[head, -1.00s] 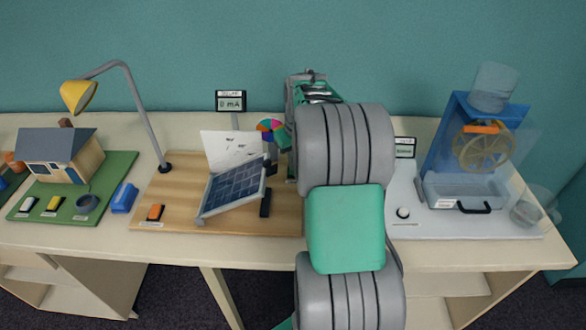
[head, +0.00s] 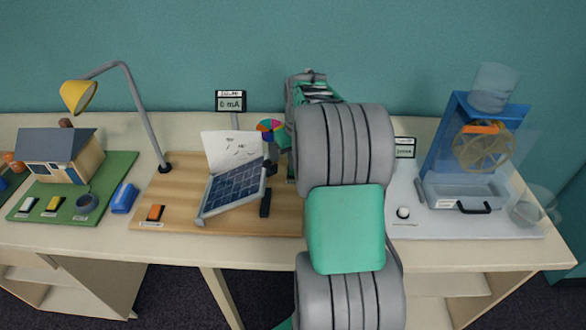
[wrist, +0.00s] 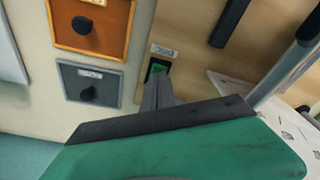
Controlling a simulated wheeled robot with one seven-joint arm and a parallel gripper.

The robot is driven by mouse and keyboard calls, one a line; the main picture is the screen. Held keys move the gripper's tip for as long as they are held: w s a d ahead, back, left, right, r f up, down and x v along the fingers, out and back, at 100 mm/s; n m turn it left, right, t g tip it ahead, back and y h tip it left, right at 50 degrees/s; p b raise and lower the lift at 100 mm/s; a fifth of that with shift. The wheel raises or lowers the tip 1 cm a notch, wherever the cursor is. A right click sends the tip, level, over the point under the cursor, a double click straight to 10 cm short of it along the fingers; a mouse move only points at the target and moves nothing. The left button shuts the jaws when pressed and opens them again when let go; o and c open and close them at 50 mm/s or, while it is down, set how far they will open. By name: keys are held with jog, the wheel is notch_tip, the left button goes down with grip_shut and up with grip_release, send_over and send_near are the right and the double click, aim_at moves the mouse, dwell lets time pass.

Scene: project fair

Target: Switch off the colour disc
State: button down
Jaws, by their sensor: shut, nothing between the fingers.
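The colour disc (head: 270,127), a small wheel of several coloured sectors, stands behind the solar panel (head: 234,187) on the wooden board, left of my arm. In the wrist view a small black switch with a green rocker (wrist: 158,69) sits on a wooden surface beside a white label (wrist: 163,51). My gripper (wrist: 157,82) is shut and empty, its tips at the switch's near edge. I cannot tell whether they touch it. My arm hides the gripper's fingertips and this switch in the head view.
In the wrist view, an orange block (wrist: 113,30) and a grey block (wrist: 72,80) with dark knobs lie left of the switch; a grey post (wrist: 285,75) and white sheet (wrist: 288,112) are right. The lamp (head: 140,100) and water-wheel stand (head: 437,140) flank my arm.

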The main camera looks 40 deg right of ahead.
jog(key=shift+f+b, duration=0.55)
jog(key=shift+f, duration=0.35)
dwell(0.6)
notch_tip(320, 180, up, 7)
jog(key=p, duration=0.5)
dwell(0.5)
